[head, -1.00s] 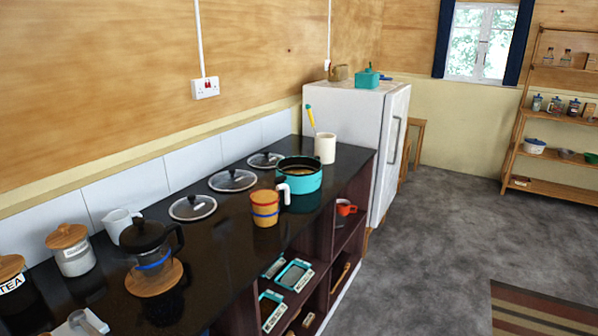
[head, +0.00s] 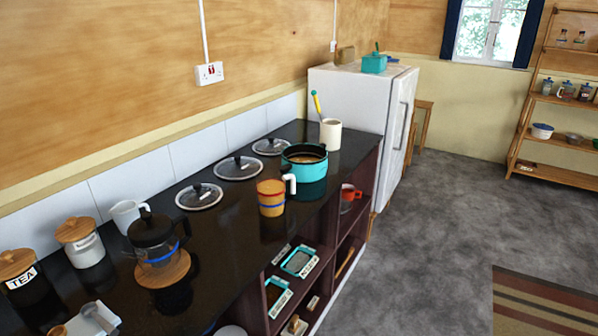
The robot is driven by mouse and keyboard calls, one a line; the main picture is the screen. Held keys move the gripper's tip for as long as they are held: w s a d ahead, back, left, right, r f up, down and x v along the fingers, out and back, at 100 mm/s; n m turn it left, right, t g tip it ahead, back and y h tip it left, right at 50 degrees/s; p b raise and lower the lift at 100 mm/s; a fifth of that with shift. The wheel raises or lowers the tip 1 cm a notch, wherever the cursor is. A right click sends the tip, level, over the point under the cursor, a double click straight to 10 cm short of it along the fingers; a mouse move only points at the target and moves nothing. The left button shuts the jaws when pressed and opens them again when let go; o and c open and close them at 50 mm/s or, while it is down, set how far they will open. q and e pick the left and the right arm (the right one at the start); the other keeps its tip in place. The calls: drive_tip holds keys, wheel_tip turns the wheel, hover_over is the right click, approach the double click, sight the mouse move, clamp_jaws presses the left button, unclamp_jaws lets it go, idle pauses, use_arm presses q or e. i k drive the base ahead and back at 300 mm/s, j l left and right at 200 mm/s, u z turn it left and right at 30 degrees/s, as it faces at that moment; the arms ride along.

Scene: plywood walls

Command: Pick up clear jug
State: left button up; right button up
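A jug (head: 153,239) with a black lid, a black handle and a blue band stands upright on a round wooden board (head: 172,275) on the dark counter, at the lower left of the head view. Its body looks like dark see-through glass, and its handle points right and away. It is the only thing here that looks like a clear jug. Neither of my grippers shows in this view.
Near the jug stand a small white pitcher (head: 127,217) and a white canister (head: 80,240) with a wooden lid. An orange cup (head: 271,198), a teal pot (head: 304,168) and several glass lids (head: 199,197) lie farther along. Grey floor (head: 430,230) is open to the right.

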sight(277, 194)
drive_tip(key=i+l+z, duration=0.1)
drive_tip(key=i+l, duration=0.25)
drive_tip(key=l, duration=0.15)
drive_tip(key=i+l, duration=0.4)
drive_tip(key=k+l+z, duration=0.05)
